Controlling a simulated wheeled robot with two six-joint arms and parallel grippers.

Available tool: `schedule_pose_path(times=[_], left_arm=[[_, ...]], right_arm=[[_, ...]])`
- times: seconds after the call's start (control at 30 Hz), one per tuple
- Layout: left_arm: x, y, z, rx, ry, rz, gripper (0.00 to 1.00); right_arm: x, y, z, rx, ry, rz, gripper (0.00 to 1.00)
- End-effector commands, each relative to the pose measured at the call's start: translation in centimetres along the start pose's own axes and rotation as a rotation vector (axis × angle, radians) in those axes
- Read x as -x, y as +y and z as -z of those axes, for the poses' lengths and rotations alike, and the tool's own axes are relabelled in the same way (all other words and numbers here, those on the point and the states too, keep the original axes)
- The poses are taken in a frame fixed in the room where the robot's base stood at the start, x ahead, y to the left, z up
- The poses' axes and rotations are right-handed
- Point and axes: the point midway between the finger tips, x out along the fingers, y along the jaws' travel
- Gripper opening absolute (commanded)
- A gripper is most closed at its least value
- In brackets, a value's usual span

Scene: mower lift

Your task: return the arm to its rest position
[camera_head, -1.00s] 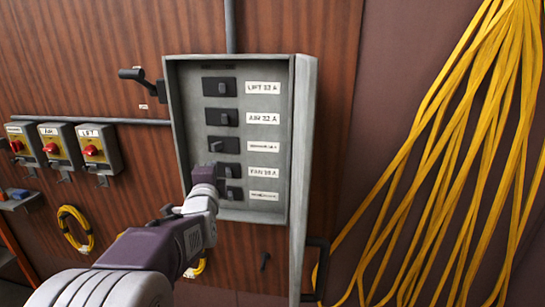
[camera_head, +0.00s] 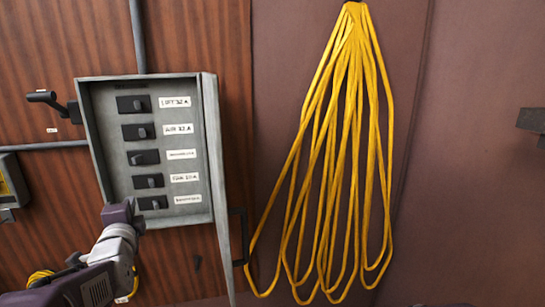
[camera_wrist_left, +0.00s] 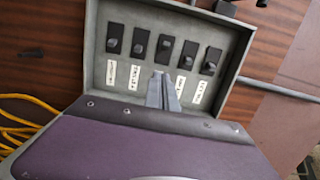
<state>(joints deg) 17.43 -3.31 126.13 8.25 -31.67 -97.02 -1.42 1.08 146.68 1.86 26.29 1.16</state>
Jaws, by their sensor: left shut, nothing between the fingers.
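My left arm comes in from the lower left in the head view. Its gripper (camera_head: 122,212) is shut and empty at the lower left corner of the grey breaker box (camera_head: 208,150). In the left wrist view the closed fingers (camera_wrist_left: 163,88) show in front of the open box (camera_wrist_left: 92,50), below the row of switches in that picture. I cannot tell whether they touch the box. Several black switches with white labels, the top one (camera_head: 133,104) marked LIFT 32 A, are all visible. My right gripper is not in view.
A bundle of yellow cable (camera_head: 345,160) hangs on the wall to the right of the box. A dark lever (camera_head: 45,97) sticks out at the box's upper left. A grey conduit (camera_head: 138,35) runs up from the box. A dark grey block (camera_head: 532,122) is at the right edge.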

Motion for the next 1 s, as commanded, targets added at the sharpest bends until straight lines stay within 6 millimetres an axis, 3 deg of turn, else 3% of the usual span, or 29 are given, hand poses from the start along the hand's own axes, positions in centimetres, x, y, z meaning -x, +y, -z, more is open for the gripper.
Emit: schedule_pose_path(times=[0.27, 0.43, 0.57, 0.63, 0.73, 0.83, 0.9, 1.0], left_arm=[[1.4, 6.8, 6.3, 0.016, 0.137, -0.175, 0.00], [4.4, 14.0, 9.9, 0.141, 0.197, -0.414, 0.00], [9.7, 22.1, 12.1, 0.330, 0.155, -0.733, 0.00], [14.1, 26.8, 12.2, 0.467, 0.042, -0.946, 0.00], [20.8, 31.6, 10.3, 0.675, -0.257, -1.197, 0.00], [25.3, 33.5, 8.3, 0.842, -0.569, -1.302, 0.00], [26.8, 33.8, 7.7, 0.924, -0.718, -1.315, 0.00], [27.5, 33.9, 7.4, 0.998, -0.825, -1.303, 0.00]], right_arm=[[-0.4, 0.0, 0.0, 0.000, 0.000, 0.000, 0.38], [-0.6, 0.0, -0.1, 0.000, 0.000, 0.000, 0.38], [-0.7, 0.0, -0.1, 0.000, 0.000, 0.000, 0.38], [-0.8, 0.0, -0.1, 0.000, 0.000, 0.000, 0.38], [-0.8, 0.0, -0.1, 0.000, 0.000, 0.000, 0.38], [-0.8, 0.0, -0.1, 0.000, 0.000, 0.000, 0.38], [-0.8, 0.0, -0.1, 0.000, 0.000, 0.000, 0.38], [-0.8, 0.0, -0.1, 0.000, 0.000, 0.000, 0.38]])
